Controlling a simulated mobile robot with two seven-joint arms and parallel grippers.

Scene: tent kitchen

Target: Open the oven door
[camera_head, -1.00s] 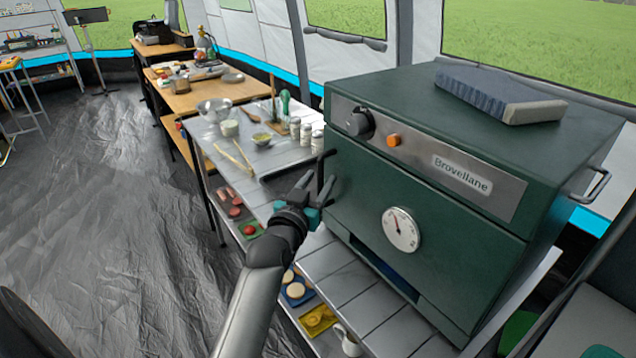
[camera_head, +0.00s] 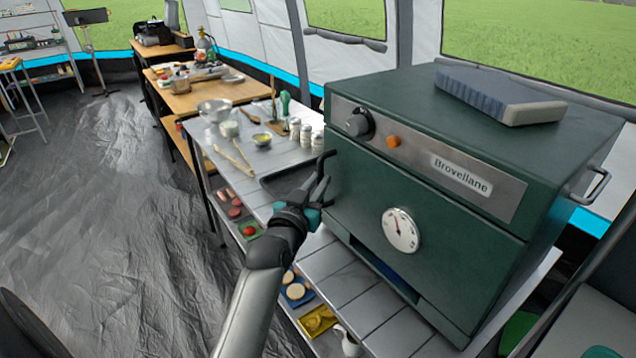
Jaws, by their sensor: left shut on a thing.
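The dark green oven (camera_head: 530,92) stands on a slatted metal table at the right. Its front door (camera_head: 352,190) carries a round dial (camera_head: 401,230) and looks closed. A dark bar handle (camera_head: 322,160) stands out at the door's left edge. My left gripper (camera_head: 318,190) is at this handle and is shut on it, just in front of the door's left side. The handle's lower part is hidden by the fingers. My right gripper is not in view.
A sponge-like block (camera_head: 498,92) lies on the oven top. A dark tray (camera_head: 286,182), bowls and jars stand on the table left of the oven. Small trays with food sit on the lower shelf. The floor (camera_head: 130,230) at left is clear.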

